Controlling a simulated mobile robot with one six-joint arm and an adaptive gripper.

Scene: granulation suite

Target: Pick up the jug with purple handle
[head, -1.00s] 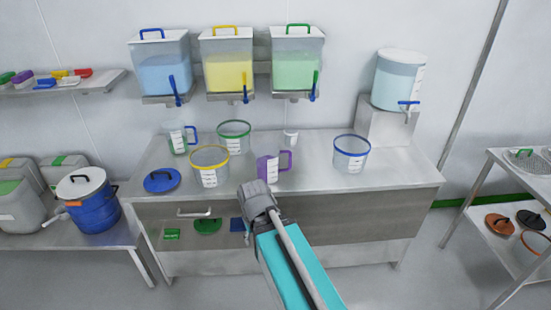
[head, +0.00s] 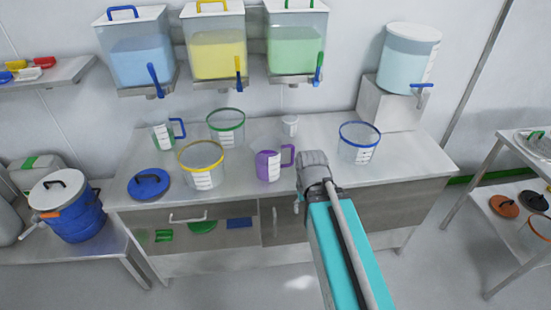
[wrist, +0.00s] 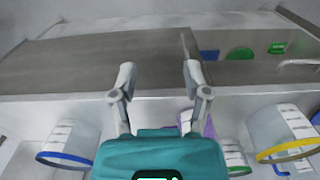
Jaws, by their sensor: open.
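The jug with the purple handle (head: 268,167) stands upright on the steel bench, holding purple contents. Its handle is on its right side. My gripper (head: 309,163) is just right of the jug and nearer the bench front in the head view, apart from it. The fingers are hard to make out there. In the wrist view my gripper (wrist: 159,76) shows two spread fingers with nothing between them. A purple part of the jug (wrist: 209,126) shows behind the right finger, mostly hidden by my gripper.
On the bench (head: 225,187) a yellow-rimmed bucket (head: 201,168) stands left of the jug, a green-rimmed bucket (head: 226,128) behind and a blue-rimmed bucket (head: 357,145) to the right. A green jug (head: 163,136) and a blue lid (head: 149,184) are further left.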

